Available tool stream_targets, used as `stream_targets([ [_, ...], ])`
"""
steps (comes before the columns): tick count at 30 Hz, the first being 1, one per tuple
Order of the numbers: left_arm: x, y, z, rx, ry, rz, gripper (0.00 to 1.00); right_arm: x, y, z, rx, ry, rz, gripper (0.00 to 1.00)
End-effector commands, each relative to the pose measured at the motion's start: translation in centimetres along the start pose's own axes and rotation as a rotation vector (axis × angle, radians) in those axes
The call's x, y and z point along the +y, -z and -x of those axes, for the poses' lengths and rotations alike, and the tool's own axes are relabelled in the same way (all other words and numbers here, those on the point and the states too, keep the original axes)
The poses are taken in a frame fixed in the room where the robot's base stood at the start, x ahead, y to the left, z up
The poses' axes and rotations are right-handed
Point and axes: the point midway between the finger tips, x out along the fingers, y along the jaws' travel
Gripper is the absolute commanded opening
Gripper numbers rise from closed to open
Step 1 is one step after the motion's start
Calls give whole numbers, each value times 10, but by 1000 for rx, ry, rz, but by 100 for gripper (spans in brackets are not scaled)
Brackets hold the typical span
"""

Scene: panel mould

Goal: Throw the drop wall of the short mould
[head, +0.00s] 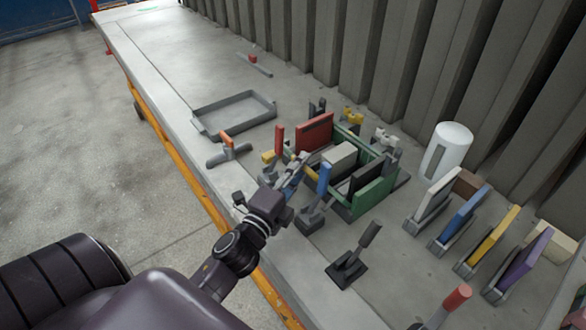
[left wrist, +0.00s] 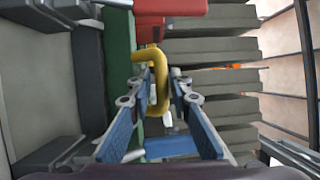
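A mould with green walls (head: 377,195) stands on the bench, with a grey block (head: 340,157) inside. A red upright panel (head: 314,133) with a dark slot stands at its far left side. My left gripper (head: 293,174) is at the mould's near left side, close to a blue upright lever (head: 324,179). In the left wrist view its blue fingers (left wrist: 161,80) are apart, with a bent yellow bar (left wrist: 153,95) between them; I cannot tell whether they touch it. A red part (left wrist: 170,8) and a green wall (left wrist: 118,55) lie beyond. My right gripper is out of view.
An empty grey tray (head: 201,126) and an orange-handled tool (head: 228,149) lie left of the mould. Coloured panels in stands, a white cylinder (head: 447,150) and a dark lever (head: 354,258) are to the right. Ribbed wall (head: 400,60) stands behind.

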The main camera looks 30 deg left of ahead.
Motion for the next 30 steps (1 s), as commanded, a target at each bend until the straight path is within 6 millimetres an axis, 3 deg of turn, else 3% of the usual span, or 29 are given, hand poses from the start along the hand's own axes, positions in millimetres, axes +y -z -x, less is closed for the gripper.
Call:
stream_targets([
  [18, 2, 0, 103, -2, -4, 1, 19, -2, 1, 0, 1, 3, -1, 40],
  [24, 1, 0, 116, -1, -3, 0, 19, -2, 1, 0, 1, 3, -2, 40],
  [30, 1, 0, 117, 0, -2, -1, 19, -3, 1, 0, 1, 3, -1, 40],
])
